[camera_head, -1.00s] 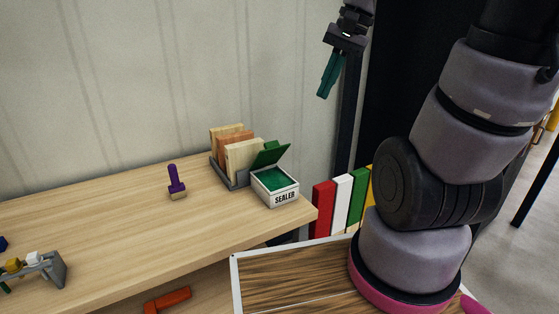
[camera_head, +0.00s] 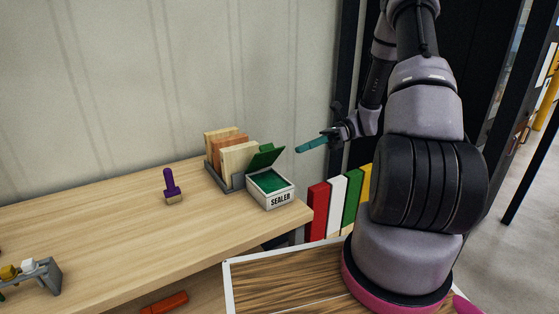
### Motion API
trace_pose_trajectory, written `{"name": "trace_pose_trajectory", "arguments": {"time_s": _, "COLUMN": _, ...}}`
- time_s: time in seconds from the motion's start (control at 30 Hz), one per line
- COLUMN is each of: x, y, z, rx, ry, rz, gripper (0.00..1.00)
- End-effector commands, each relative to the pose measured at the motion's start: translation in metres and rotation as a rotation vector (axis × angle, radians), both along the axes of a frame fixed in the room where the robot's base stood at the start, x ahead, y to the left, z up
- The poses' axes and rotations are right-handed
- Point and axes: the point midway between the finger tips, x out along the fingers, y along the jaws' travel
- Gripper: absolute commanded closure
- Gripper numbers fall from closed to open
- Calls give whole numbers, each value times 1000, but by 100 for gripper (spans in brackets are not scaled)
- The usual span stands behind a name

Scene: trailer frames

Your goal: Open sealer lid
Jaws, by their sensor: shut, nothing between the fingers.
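The sealer box (camera_head: 279,200), white with a "SEALER" label on its front, sits at the right end of the wooden bench. Its green lid (camera_head: 267,156) stands tilted up at the back, and the green inside shows. My gripper (camera_head: 299,150), with teal fingers, is in the air to the right of the lid and a little above the box. Its fingers point left toward the lid and look apart from it. The fingers are shut together with nothing between them.
A grey rack (camera_head: 218,176) with several wood samples stands behind the box. A purple-handled stamp or brush (camera_head: 171,186) stands on the bench (camera_head: 110,225) to the left. Coloured binders (camera_head: 335,203) stand right of the bench. The bench middle is clear.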

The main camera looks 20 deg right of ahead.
Motion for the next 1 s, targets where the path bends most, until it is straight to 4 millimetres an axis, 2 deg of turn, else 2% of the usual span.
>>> {"name": "trace_pose_trajectory", "arguments": {"time_s": 0.03, "x": 4, "y": -4, "z": -16, "rx": 61, "ry": 73, "rz": -46, "gripper": 100}}
{"name": "trace_pose_trajectory", "arguments": {"time_s": 0.3, "x": 24, "y": -25, "z": -89, "rx": 386, "ry": 410, "rz": -286, "gripper": 100}}
{"name": "trace_pose_trajectory", "arguments": {"time_s": 0.4, "x": 27, "y": -32, "z": -115, "rx": 496, "ry": 512, "rz": -365, "gripper": 100}}
{"name": "trace_pose_trajectory", "arguments": {"time_s": 0.5, "x": 29, "y": -37, "z": -132, "rx": 572, "ry": 581, "rz": -417, "gripper": 100}}
{"name": "trace_pose_trajectory", "arguments": {"time_s": 0.6, "x": 30, "y": -40, "z": -143, "rx": 616, "ry": 619, "rz": -448, "gripper": 100}}
{"name": "trace_pose_trajectory", "arguments": {"time_s": 0.77, "x": 31, "y": -38, "z": -146, "rx": 638, "ry": 638, "rz": -462, "gripper": 100}}
{"name": "trace_pose_trajectory", "arguments": {"time_s": 0.87, "x": 34, "y": -30, "z": -142, "rx": 638, "ry": 638, "rz": -460, "gripper": 100}}
{"name": "trace_pose_trajectory", "arguments": {"time_s": 1.0, "x": 42, "y": -8, "z": -130, "rx": 636, "ry": 637, "rz": -457, "gripper": 100}}
